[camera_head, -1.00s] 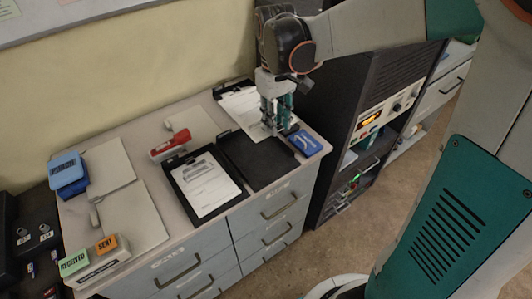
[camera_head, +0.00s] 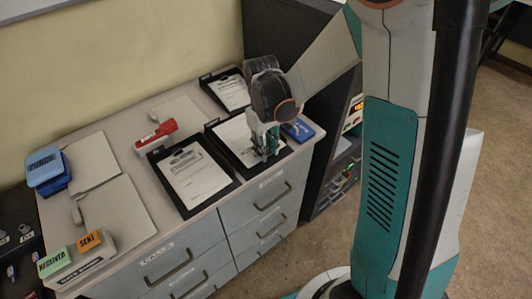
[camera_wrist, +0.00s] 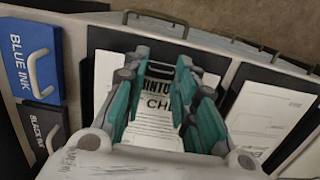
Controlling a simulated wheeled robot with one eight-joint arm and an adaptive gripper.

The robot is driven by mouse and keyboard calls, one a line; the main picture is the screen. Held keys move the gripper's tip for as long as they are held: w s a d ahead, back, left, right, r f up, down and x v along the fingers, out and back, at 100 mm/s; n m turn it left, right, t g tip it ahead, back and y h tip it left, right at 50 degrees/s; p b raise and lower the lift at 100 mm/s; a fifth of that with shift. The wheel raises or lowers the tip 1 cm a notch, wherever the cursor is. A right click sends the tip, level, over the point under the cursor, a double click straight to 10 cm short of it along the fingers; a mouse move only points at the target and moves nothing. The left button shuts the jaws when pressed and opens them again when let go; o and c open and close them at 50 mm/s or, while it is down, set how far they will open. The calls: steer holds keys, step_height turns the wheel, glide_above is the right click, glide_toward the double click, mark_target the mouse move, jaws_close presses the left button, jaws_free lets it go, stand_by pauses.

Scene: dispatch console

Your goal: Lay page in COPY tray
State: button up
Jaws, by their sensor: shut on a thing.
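My gripper (camera_head: 265,152) is low over the middle black tray (camera_head: 282,154) on the cabinet top, with its fingers closed on a white page (camera_head: 236,133). The page lies flat over that tray; I cannot tell whether it touches the tray floor. In the wrist view the gripper (camera_wrist: 162,68) has its fingers on both sides of the page's printed heading (camera_wrist: 160,88), partly hiding it. The tray's label is not readable. A second page (camera_head: 196,178) lies in the left black tray, and it also shows in the wrist view (camera_wrist: 270,105).
Another page (camera_head: 231,92) lies in the back tray. A blue ink pad (camera_head: 298,130) sits right of my gripper; a black ink pad (camera_wrist: 45,130) is beside it. A dark rack (camera_head: 285,45) stands behind right.

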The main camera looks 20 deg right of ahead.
steer(key=shift+f, duration=1)
steer(key=shift+f+b, duration=0.2)
steer(key=shift+b, duration=0.1)
steer(key=o, duration=1)
steer(key=shift+r, duration=0.2)
